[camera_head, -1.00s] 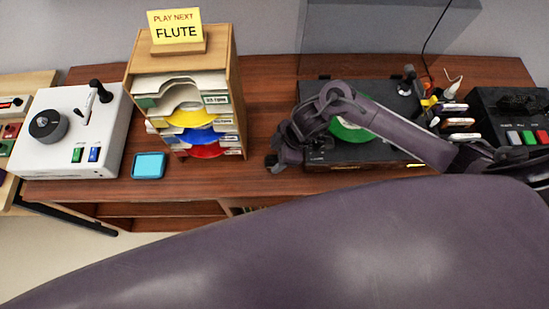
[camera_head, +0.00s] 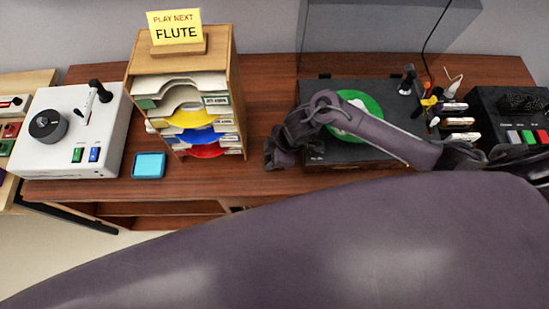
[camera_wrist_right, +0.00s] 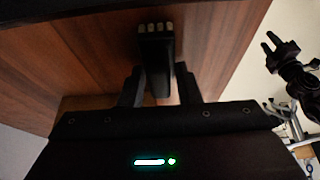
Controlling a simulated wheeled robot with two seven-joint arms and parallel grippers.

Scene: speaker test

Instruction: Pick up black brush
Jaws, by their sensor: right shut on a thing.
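The black brush (camera_wrist_right: 156,48) shows in the right wrist view as a black block with a row of pale tufts at its far end. My right gripper (camera_wrist_right: 158,88) is shut on it, with one finger on each side. In the head view my right gripper (camera_head: 277,155) is over the front part of the table, just left of the black turntable (camera_head: 375,92). The brush cannot be made out there. My left gripper (camera_wrist_right: 268,45) seems to be the black one at the right of the wrist view, apart from the brush, its fingers spread.
A wooden rack (camera_head: 228,62) with record sleeves stands left of my right gripper, with a blue-green pad (camera_head: 149,166) beside it. A white device (camera_head: 65,145) is further left. A black box (camera_head: 515,112) with coloured buttons is at the right. Table between rack and turntable is mostly clear.

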